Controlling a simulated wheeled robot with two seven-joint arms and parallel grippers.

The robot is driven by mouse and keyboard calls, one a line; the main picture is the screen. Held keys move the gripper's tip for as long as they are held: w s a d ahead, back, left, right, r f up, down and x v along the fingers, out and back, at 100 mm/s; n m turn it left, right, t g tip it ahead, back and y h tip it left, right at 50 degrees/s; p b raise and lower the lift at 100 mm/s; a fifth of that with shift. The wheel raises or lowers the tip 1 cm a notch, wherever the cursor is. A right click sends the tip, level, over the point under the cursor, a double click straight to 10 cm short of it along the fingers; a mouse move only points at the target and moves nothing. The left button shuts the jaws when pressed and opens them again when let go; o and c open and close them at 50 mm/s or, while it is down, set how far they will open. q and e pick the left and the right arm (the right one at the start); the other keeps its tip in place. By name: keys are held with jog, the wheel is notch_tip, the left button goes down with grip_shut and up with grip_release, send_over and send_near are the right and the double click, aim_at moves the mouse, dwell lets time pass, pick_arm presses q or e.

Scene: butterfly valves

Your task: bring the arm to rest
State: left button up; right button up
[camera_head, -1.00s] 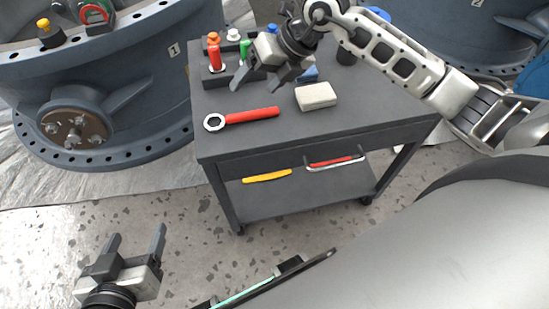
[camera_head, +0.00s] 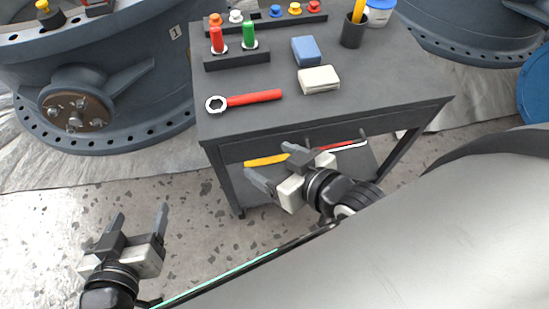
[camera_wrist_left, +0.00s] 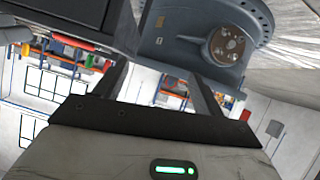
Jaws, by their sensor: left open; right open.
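My left gripper (camera_head: 140,222) is low at the left of the head view, over the speckled floor. Its two fingers are apart with nothing between them, and they also show apart in the left wrist view (camera_wrist_left: 160,85). My right gripper (camera_head: 270,166) is in front of the cart's near side, below the top. Its fingers are apart, pointing left, and no object shows between them. It covers part of the cart's lower shelf. Most of the right arm behind it is hidden by my body.
The dark cart (camera_head: 400,85) carries a red ring wrench (camera_head: 252,98), a white block (camera_head: 318,79), a blue block (camera_head: 306,51), red and green handles in a rack (camera_head: 238,58) and a dark cup (camera_head: 353,32). Large valve bodies stand left (camera_head: 150,95) and back right (camera_head: 460,35).

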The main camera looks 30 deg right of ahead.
pick_arm(q)
jog(key=shift+g+y, duration=0.3)
jog(key=shift+g, duration=0.3)
jog(key=r+p, duration=0.1)
jog(key=p, duration=0.2)
jog(key=r+p, duration=0.2)
jog(key=p, duration=0.2)
jog(key=r+p, duration=0.1)
jog(key=p, duration=0.2)
jog(key=shift+s+a+r, duration=0.15)
jog(key=shift+a+r, duration=0.1)
jog(key=shift+a, duration=0.15)
pick_arm(e)
jog(key=shift+g, duration=0.5)
jog(key=r, duration=0.4)
jog(key=shift+d+r, duration=0.3)
jog(key=shift+d, duration=0.05)
